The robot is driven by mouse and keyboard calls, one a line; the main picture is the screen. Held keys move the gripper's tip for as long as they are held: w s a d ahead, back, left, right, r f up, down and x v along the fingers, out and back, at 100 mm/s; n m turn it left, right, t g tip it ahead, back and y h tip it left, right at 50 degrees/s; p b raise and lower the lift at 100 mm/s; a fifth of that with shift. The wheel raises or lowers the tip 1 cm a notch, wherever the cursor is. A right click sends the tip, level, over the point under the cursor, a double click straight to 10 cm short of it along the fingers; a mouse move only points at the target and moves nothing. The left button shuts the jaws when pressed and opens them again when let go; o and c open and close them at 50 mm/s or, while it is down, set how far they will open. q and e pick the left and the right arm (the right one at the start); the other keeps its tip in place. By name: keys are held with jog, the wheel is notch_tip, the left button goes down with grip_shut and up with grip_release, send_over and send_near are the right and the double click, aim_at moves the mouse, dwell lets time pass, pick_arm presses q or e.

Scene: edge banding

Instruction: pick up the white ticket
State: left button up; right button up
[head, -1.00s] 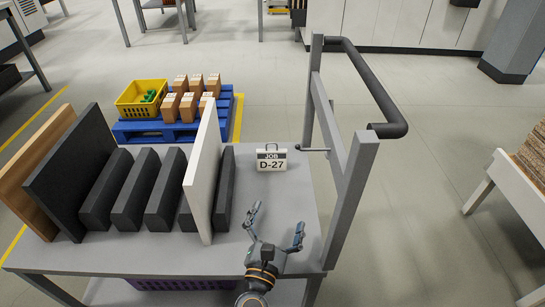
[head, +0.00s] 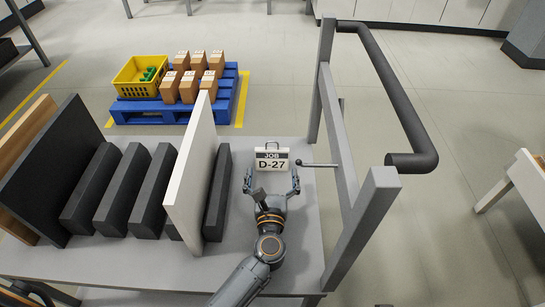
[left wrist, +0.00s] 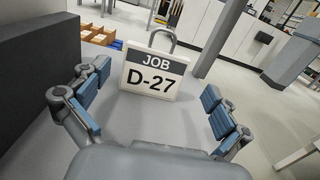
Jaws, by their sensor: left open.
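The white ticket (head: 271,160), marked JOB D-27 with a dark band and a loop handle on top, stands upright on the grey cart top (head: 305,235). It also shows in the left wrist view (left wrist: 154,76), straight ahead between the fingers. My left gripper (head: 271,184) is open and empty just in front of the ticket, one finger toward each side of it. In the left wrist view the fingers (left wrist: 154,105) are spread wider than the ticket and appear short of it. My right gripper is not clearly in view; a dark arm part shows at the lower left corner.
A white panel (head: 192,165), dark divider blocks (head: 120,190) and a large dark panel (head: 58,170) stand left of the ticket. A lever (head: 316,164) and grey frame post (head: 345,150) are close on the right. A blue pallet (head: 225,110) lies behind the cart.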

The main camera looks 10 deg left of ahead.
aim_at(272, 154)
pick_arm(q)
jog(key=w, duration=0.2)
jog(key=shift+w+a, duration=0.25)
jog(key=shift+w, duration=0.05)
jog(key=w, duration=0.3)
jog(key=w+a, duration=0.1)
jog(key=shift+w+f+b, duration=0.25)
jog(key=shift+b, duration=0.05)
jog(key=shift+w+a, duration=0.15)
jog(key=shift+w, duration=0.4)
jog(key=c, duration=0.5)
pick_arm(e)
notch_tip(272, 154, up, 2)
jog(key=shift+r, duration=0.15)
